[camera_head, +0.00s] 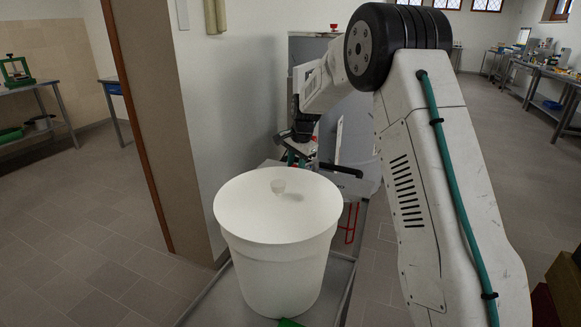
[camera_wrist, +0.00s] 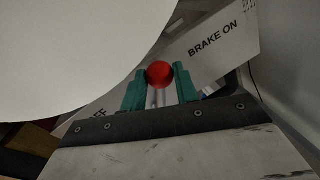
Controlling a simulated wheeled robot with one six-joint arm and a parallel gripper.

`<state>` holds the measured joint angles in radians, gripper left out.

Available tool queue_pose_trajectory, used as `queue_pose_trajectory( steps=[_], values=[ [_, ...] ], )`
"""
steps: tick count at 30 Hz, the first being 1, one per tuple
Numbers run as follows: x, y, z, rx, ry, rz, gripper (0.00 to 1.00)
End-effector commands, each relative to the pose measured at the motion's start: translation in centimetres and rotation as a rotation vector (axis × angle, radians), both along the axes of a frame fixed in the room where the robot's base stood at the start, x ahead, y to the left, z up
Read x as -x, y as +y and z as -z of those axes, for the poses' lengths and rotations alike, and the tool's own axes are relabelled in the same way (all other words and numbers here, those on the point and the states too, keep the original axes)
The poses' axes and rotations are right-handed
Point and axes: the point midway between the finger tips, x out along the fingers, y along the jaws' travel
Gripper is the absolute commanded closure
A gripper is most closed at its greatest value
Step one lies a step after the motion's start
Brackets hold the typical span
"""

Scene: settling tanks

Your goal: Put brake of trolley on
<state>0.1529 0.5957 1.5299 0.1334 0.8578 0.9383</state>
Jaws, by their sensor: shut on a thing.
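In the wrist view, my gripper (camera_wrist: 160,78) has its two green fingers on either side of a red ball knob (camera_wrist: 159,72) and is shut on it. The knob sits on a thin metal lever (camera_wrist: 160,97). A pale plate (camera_wrist: 222,52) behind it reads "BRAKE ON" to the right of the knob. Letters "FF" show at the plate's lower left, the rest hidden. In the head view, my gripper (camera_head: 299,156) is behind the white bucket, near the trolley's black handle (camera_head: 341,170); the knob cannot be made out there. The trolley (camera_head: 343,275) carries the bucket.
The large white bucket (camera_head: 275,262) stands in front of my gripper and fills the wrist view's upper left (camera_wrist: 65,45). A wall corner (camera_head: 150,120) stands close on the left. A grey cabinet (camera_head: 355,125) is behind the handle. Benches (camera_head: 540,75) line the right; open floor lies between.

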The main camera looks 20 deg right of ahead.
Motion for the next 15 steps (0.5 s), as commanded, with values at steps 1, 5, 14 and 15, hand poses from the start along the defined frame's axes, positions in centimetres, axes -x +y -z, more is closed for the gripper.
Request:
queue_pose_trajectory(
  steps=[1, 5, 14, 15],
  values=[
    [-0.11, 0.09, -0.05, 0.000, -0.003, 0.000, 1.00],
    [-0.13, 0.12, -0.06, -0.001, -0.004, 0.000, 1.00],
    [-0.08, -0.02, -0.05, 0.000, -0.003, 0.000, 0.48],
    [-0.07, -0.04, -0.05, 0.000, -0.003, 0.000, 0.48]
  ],
)
